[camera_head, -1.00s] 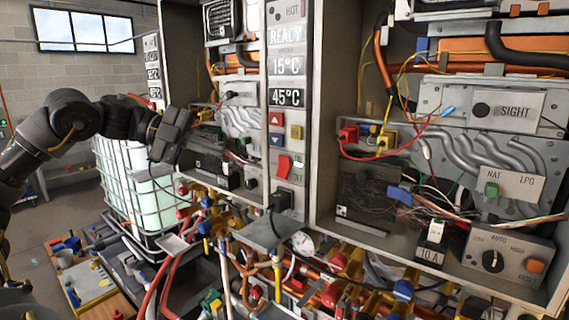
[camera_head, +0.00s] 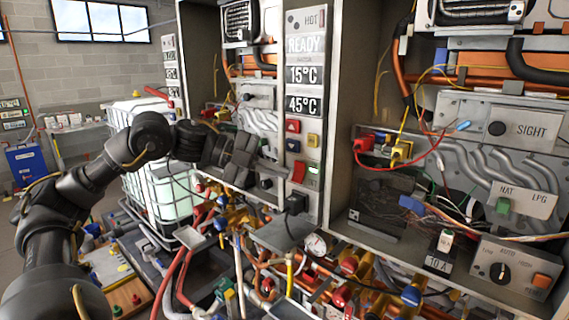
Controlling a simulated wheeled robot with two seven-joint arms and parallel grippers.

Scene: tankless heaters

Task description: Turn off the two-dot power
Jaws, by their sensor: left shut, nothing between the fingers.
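A red rocker switch (camera_head: 298,172) sits low on the grey control panel of the middle heater, below a red up-arrow button (camera_head: 293,126) and a blue down-arrow button (camera_head: 293,145). A small green light (camera_head: 313,170) shows beside it. The panel displays READY, 15°C and 45°C. My left gripper (camera_head: 280,169) is shut and empty, pointing right, with its tips just left of the red switch. Whether they touch it is unclear. My right gripper is not in view.
A yellow button (camera_head: 312,140) is close to the switch. Another open heater cabinet (camera_head: 400,236) with wires stands at the right. Pipes and valves with red and blue handles crowd the space below. A caged white tank (camera_head: 172,192) stands behind my left arm.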

